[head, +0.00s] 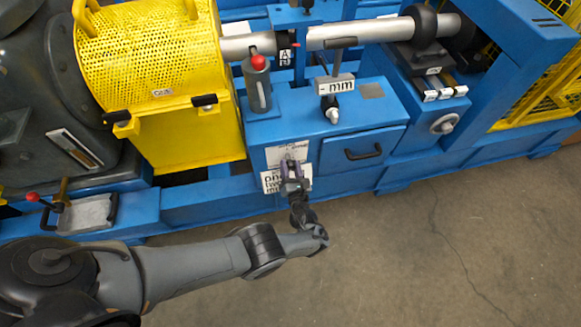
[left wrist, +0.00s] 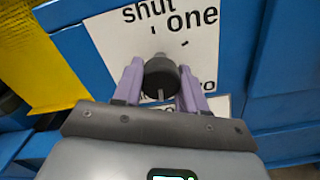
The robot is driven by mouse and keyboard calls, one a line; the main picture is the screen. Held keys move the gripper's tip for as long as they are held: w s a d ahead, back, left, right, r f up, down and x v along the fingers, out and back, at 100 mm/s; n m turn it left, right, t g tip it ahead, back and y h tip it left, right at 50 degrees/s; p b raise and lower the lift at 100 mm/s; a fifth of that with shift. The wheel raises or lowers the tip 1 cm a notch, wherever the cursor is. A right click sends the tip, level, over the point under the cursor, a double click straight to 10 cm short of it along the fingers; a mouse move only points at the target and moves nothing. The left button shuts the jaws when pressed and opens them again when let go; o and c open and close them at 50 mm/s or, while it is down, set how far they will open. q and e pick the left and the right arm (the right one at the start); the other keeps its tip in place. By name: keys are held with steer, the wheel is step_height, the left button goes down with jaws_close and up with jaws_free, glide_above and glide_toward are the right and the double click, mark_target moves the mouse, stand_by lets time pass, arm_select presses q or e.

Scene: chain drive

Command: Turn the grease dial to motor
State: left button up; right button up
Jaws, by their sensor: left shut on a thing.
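The grease dial is a round black knob (left wrist: 160,74) on a white plate (left wrist: 110,40) in the left wrist view. Printed words "shut" and "one" show above it, and part of another word at its lower right is covered. A small pale mark shows on the knob's lower edge. My left gripper (left wrist: 158,82) has its purple fingers on either side of the knob, shut on it. In the head view my left gripper (head: 291,172) is at the lettered plate (head: 271,182) on the blue cabinet front and hides the knob. My right gripper is not in view.
A yellow perforated guard (head: 150,50) stands to the left of the blue cabinet (head: 300,100). A drawer with a black handle (head: 363,153) is to the right of the plate. A red-tipped lever (head: 257,75) and an "mm" sign (head: 336,85) stand on top. The floor in front is clear.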

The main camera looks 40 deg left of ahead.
arm_select(q)
steer(key=m, duration=0.4)
steer(key=shift+s+a+f, duration=0.1)
steer(key=shift+s+f, duration=0.1)
steer(key=shift+f, duration=0.15)
stand_by(0.4)
steer(key=o, duration=1.1)
steer(key=shift+a+r, duration=0.1)
steer(key=shift+r, duration=0.05)
steer(key=shift+c, duration=0.2)
steer(key=shift+w+r, duration=0.1)
steer(key=shift+w, duration=0.05)
steer(key=shift+d, duration=0.2)
